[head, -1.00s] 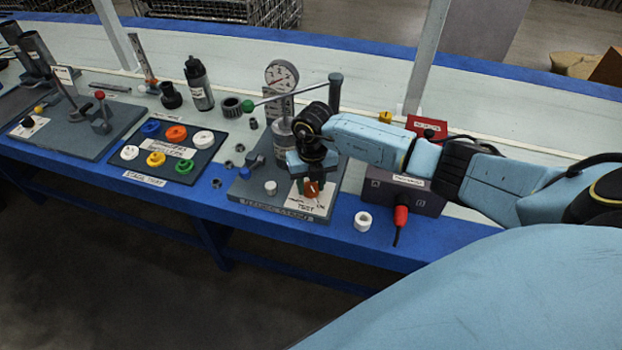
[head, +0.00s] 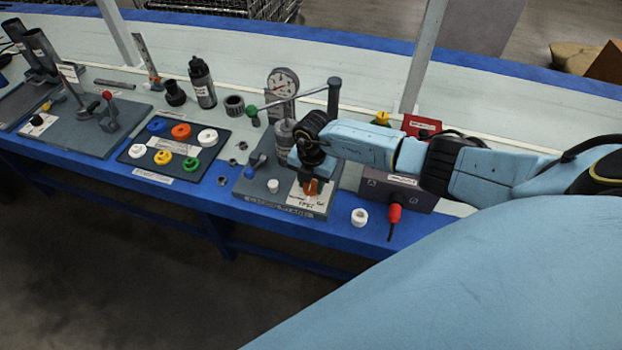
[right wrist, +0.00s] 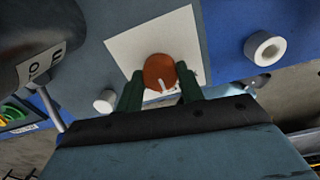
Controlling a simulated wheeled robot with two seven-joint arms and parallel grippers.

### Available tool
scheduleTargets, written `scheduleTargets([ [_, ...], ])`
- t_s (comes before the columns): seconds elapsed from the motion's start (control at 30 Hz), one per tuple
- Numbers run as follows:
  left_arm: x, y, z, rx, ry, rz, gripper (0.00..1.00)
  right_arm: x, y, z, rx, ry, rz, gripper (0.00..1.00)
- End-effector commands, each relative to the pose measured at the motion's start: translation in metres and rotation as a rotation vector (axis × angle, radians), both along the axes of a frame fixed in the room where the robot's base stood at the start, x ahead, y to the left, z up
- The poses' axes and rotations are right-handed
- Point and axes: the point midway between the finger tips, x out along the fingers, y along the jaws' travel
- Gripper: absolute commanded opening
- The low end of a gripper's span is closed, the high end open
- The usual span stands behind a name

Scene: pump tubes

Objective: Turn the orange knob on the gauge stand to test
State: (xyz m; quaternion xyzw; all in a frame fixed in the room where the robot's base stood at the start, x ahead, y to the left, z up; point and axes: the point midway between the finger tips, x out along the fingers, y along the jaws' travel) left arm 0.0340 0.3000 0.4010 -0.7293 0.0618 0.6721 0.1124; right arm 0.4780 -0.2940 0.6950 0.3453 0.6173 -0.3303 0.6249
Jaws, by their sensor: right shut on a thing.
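The gauge stand has a grey base (head: 262,200) near the bench's front edge, with a round dial gauge (head: 282,83) above it. The orange knob (head: 311,187) sits on a white label plate (head: 314,201) at the base's front right. My right gripper (right wrist: 158,90) is shut on the knob, with one green finger on each side of it in the right wrist view. The knob (right wrist: 159,72) shows a pale pointer mark toward the palm. The label's writing is too small or covered to read fully. My left gripper is not in view.
A lever with a green end (head: 253,110) reaches left from the stand. A tray (head: 137,152) of coloured rings lies to the left. A dark box (head: 375,187) with a red plug (head: 394,212) and a white ring (head: 359,217) are to the right.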

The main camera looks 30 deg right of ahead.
Motion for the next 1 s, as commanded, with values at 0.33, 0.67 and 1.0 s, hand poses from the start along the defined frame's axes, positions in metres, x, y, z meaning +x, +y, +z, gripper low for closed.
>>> scheduleTargets([
  [0.33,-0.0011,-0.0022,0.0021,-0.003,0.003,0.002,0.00,0.0008,-0.0005,0.0004,-0.001,-0.002,-0.027,0.15],
  [0.67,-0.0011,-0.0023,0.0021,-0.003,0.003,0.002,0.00,0.0007,-0.0005,0.0004,-0.001,-0.002,-0.025,0.52],
  [1.0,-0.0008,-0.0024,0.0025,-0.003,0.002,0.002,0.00,0.0003,-0.0003,0.0010,-0.001,-0.002,-0.025,0.59],
])
